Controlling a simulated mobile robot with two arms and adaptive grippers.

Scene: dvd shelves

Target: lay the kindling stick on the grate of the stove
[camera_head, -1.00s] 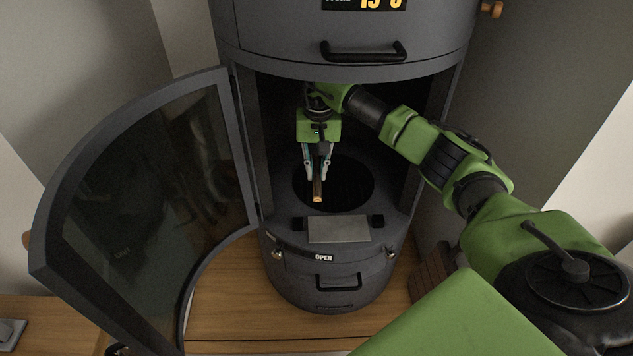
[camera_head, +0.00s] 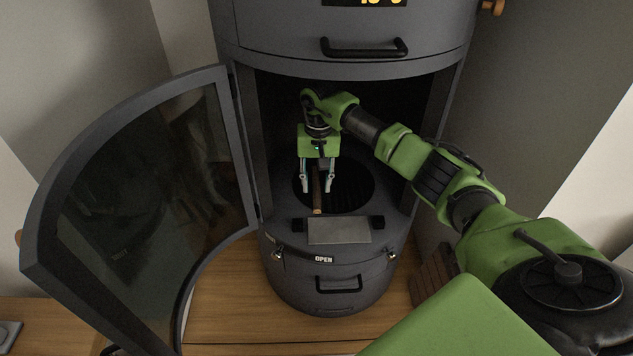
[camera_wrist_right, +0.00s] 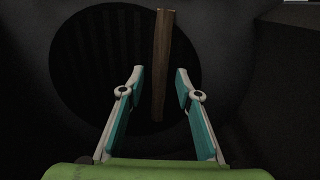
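The kindling stick (camera_head: 317,197), brown with a pale cut end, lies across the left part of the round dark grate (camera_head: 355,190) inside the stove, its near end at the grate's front edge. My right gripper (camera_head: 316,188) is open above it, a finger on each side. In the right wrist view the stick (camera_wrist_right: 161,45) runs between the open fingertips (camera_wrist_right: 160,72) with gaps both sides, over the slatted grate (camera_wrist_right: 95,60). It looks to rest on the grate, though its underside is hidden. My left gripper is out of view.
The stove's curved glass door (camera_head: 140,180) stands open to the left. The stove's upper drawer front (camera_head: 350,35) hangs above my right arm, and the opening's right wall (camera_head: 440,120) is close to it. A flat grey plate (camera_head: 338,231) sits at the front sill.

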